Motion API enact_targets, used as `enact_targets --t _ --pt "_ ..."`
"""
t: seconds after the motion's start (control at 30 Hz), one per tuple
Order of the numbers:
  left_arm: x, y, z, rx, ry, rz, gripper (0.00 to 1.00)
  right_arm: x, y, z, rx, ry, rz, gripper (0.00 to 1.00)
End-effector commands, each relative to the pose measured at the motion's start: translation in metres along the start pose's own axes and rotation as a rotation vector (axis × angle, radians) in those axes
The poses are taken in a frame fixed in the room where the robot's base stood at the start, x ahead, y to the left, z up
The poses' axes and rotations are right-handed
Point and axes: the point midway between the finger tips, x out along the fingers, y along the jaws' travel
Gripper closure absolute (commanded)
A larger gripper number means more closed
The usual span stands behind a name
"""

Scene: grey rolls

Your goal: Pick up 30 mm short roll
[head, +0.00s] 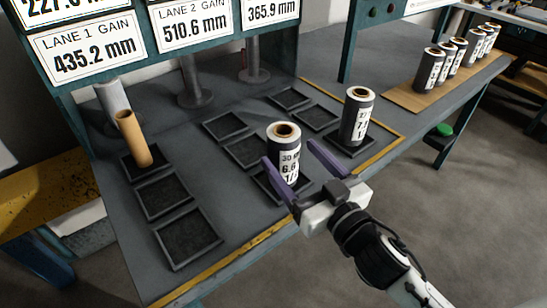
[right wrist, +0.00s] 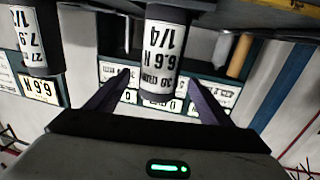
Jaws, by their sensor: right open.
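The 30 mm short roll (head: 284,140) is a grey cylinder with a brown core and a white label reading about 30 mm, 6.6 N, 1/4. It stands upright on a dark square pad in the front row of the bench. My right gripper (head: 290,152) is open, with one purple finger on each side of the roll. In the right wrist view the same roll (right wrist: 162,50) appears upside down between the open fingers (right wrist: 160,78), with gaps at both sides. My left gripper is not in view.
Another labelled grey roll (head: 356,115) stands on a pad to the right. A bare brown tube (head: 132,138) stands at the left. Several empty pads (head: 188,238) lie between. Several rolls stand on a wooden board (head: 405,97) at the back right. Sign panels (head: 85,50) hang above.

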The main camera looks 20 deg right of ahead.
Motion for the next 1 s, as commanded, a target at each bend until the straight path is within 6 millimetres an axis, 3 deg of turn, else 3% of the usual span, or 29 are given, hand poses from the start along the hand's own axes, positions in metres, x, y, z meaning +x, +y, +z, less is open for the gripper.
enact_targets --t 0.1,0.37,0.7,1.0 --pt "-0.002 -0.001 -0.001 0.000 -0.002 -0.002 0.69 0.019 0.000 -0.002 -0.001 0.002 -0.001 0.26" --pt "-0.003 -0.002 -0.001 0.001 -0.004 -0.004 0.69 0.039 0.000 -0.001 -0.001 -0.001 -0.001 0.26" --pt "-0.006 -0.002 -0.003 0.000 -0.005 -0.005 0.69 0.082 0.000 -0.002 -0.001 -0.001 -0.001 0.26" --pt "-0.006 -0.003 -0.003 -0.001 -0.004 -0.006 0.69 0.086 0.000 0.000 0.000 -0.003 -0.002 0.26"
